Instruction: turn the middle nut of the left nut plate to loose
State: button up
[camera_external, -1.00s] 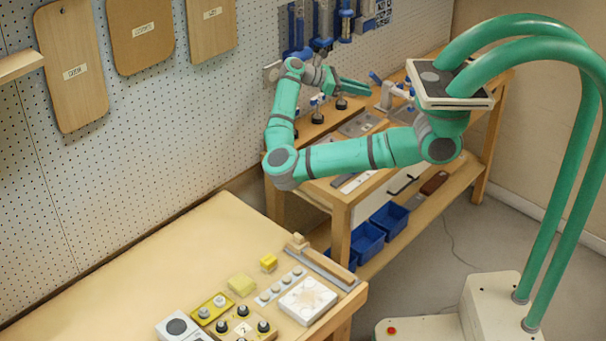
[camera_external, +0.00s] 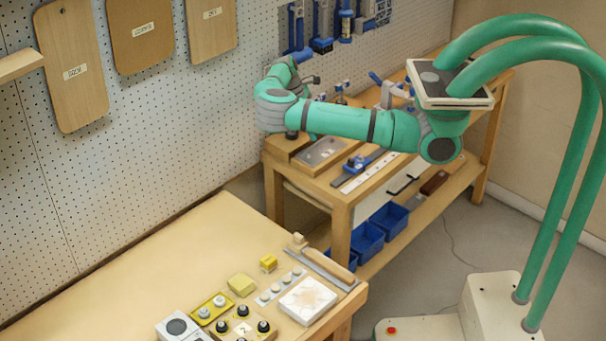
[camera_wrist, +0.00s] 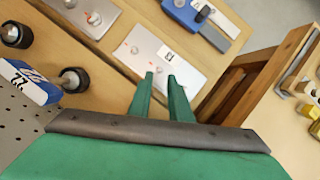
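In the wrist view two pale nut plates lie on the wooden bench. One nut plate (camera_wrist: 112,14) is at the top left, cut by the frame edge, with silvery nuts and red marks. The other nut plate (camera_wrist: 185,68) is in the middle, with a silvery nut (camera_wrist: 134,49) and a small black-and-white label. I cannot tell for sure which is the left plate. My gripper (camera_wrist: 161,76) is open a little, its green fingers apart with nothing seen between them. The tips overlap the middle plate in view; contact cannot be told. In the external view my arm hides the gripper.
Black knobs (camera_wrist: 74,79) and a blue-white block (camera_wrist: 30,82) marked with a number are at the left. A blue clamp (camera_wrist: 200,20) lies beyond the plates. The pegboard wall (camera_external: 200,120) is close behind my arm. Blue bins (camera_external: 366,242) stand below.

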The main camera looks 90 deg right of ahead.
aim_at(317, 149)
jog(key=shift+x, duration=2.25)
grip_shut()
jog(key=shift+r, duration=0.1)
